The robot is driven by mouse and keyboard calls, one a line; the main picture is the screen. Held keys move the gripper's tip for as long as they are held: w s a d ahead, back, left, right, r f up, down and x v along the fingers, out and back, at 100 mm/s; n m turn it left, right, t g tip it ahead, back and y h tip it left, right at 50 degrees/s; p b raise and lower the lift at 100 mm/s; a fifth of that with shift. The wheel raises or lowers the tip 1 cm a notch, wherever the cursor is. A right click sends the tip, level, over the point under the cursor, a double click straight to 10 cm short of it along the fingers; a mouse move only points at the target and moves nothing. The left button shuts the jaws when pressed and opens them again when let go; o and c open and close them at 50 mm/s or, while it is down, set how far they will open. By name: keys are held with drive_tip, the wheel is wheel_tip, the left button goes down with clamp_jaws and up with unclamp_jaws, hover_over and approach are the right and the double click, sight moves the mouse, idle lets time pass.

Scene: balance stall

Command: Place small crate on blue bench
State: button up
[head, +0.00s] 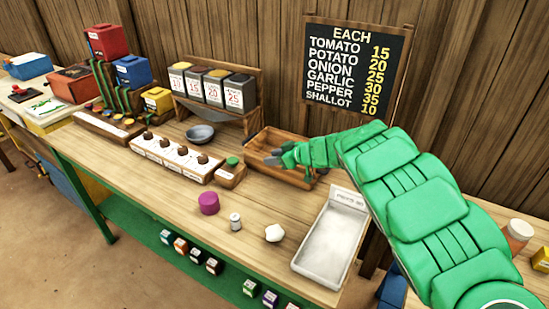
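A small open wooden crate (264,167) stands on the long wooden table (140,185), near the back and below the price board. Whether the fingers touch the crate or grip a wall is too small to tell. My green arm reaches in from the right and covers the crate's right side. A counter at the far left has a blue front panel (62,178); I cannot tell whether it is the blue bench.
A purple pot (208,203), a small white jar (235,221) and a white lump (274,233) stand before the crate. A grey bowl (200,134) and labelled bins (213,87) are left of it. The table's left front is clear.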

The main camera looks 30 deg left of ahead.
drive_tip(key=shift+d, duration=0.1)
drive_tip(key=v, duration=1)
drive_tip(key=shift+d, duration=0.25)
drive_tip(key=shift+o, duration=0.6)
drive_tip(key=shift+d+r, duration=0.45)
drive_tip(key=shift+d, duration=0.1)
drive_tip(key=shift+w+a+f+m+t, duration=0.1)
drive_tip(key=shift+a+f+m+t, duration=0.2)
drive_tip(key=shift+a+f, duration=1.1)
drive_tip(key=shift+w+a+f+m+t, duration=0.1)
drive_tip(key=shift+a+f+m+t, duration=0.35)
drive_tip(key=shift+a, duration=1.7)
drive_tip(key=shift+w+a+f+m+t, duration=0.1)
drive_tip(key=shift+a+f+m, duration=0.15)
drive_tip(key=shift+a+f, duration=1.2)
drive_tip(key=shift+s+a+r, duration=0.1)
drive_tip(key=shift+a+r, duration=0.2)
